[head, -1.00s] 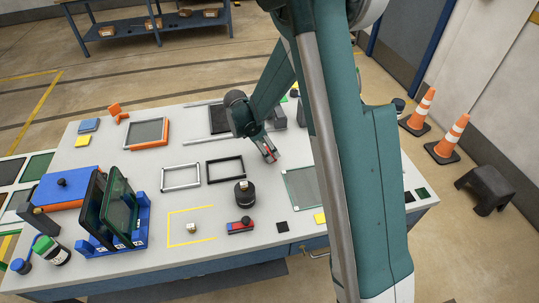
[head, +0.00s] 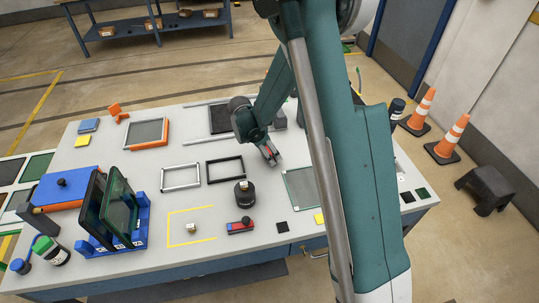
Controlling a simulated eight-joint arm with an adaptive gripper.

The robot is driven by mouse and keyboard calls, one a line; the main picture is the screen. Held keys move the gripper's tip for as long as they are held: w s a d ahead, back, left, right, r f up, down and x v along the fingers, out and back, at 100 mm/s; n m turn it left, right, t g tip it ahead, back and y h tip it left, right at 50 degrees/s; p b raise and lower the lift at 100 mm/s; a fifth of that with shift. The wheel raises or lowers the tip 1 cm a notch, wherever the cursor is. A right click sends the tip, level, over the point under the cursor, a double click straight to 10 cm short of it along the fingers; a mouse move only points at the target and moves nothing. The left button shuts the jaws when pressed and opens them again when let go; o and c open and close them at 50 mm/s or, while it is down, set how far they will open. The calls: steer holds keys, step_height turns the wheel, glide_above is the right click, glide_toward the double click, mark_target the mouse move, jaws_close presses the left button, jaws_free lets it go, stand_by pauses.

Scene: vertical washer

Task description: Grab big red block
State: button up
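My gripper (head: 271,157) points down over the middle of the table, just right of a black square frame. A small patch of red shows at its fingertips. I cannot tell whether that is a block or part of the gripper, or whether the fingers are apart. A small red piece (head: 246,220) sits on a dark item with a blue end near the table's front edge, apart from the gripper. No other clearly red block shows. My arm hides part of the table's right side.
A black round weight (head: 244,194) stands close in front of the gripper. The black frame (head: 225,169) and a silver frame (head: 181,177) lie to its left. A blue rack (head: 139,238) holds upright dark panels at front left. Bare table (head: 200,205) lies between.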

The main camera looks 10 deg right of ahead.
mark_target(269, 151)
steer(key=c, duration=0.8)
steer(key=shift+r, duration=0.1)
steer(key=shift+r, duration=4.9)
